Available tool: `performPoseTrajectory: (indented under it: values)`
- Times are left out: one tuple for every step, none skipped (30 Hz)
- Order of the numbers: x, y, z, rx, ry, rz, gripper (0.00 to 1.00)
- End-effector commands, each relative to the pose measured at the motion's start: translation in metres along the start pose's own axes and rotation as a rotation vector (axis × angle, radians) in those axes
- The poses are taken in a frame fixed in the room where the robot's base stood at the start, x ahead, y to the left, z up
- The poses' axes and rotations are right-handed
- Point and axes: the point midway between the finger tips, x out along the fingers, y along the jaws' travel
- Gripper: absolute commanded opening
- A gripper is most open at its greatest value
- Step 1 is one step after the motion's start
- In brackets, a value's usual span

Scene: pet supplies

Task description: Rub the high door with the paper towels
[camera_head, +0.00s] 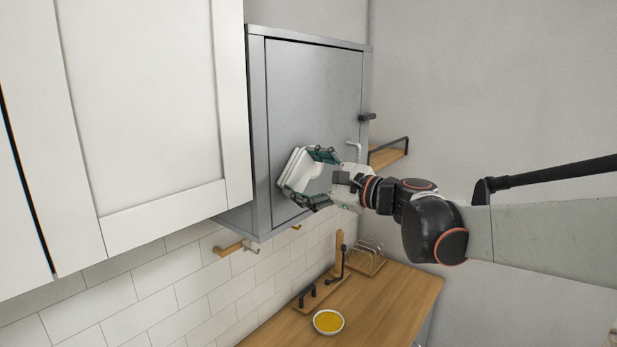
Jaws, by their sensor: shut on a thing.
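The high door (312,92) is the flat grey front of a wall cabinet, and it is shut. A white handle shows at its right side. The paper towels (299,170), a white stack, are held at the lower part of the door. My gripper (318,178) is shut on the paper towels, and its dark fingers reach around them from the right. The towels appear to be against or very near the door; exact contact cannot be told. My gripper and the towels hide part of the door behind them.
White cabinets (150,110) stand at the left, close to the grey cabinet. A small wooden shelf (388,157) with a dark rail is at the right. Below, a wooden counter (400,295) holds a white bowl (328,321) with yellow contents and a wire rack (369,258).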

Motion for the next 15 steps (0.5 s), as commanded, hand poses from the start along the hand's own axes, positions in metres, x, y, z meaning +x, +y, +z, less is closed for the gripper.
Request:
performPoseTrajectory:
  values:
    - [0.0,0.0,0.0,0.0,0.0,0.0,0.6]
    - [0.0,-0.001,-0.001,0.0,0.0,0.0,0.6]
    - [0.0,-0.001,-0.002,0.0,0.0,0.0,0.6]
    - [0.0,-0.002,-0.002,0.0,0.0,0.0,0.6]
    - [0.0,-0.003,-0.004,0.0,0.001,-0.001,0.6]
    - [-0.001,-0.005,-0.005,0.0,0.001,-0.001,0.6]
    - [-0.001,-0.006,-0.007,0.0,0.0,-0.001,0.6]
    - [-0.001,-0.008,-0.008,0.0,0.0,0.0,0.6]
    - [-0.001,-0.01,-0.011,0.0,0.0,0.0,0.6]
    - [-0.001,-0.012,-0.013,0.0,0.0,0.0,0.6]
    - [-0.001,-0.014,-0.014,0.0,0.0,0.0,0.6]
    - [-0.001,-0.016,-0.017,0.0,0.001,-0.001,0.6]
    - [-0.001,-0.018,-0.019,0.0,0.001,-0.001,0.6]
    - [-0.001,-0.02,-0.021,0.0,0.001,-0.001,0.6]
    - [-0.002,-0.022,-0.023,0.0,0.001,-0.001,0.6]
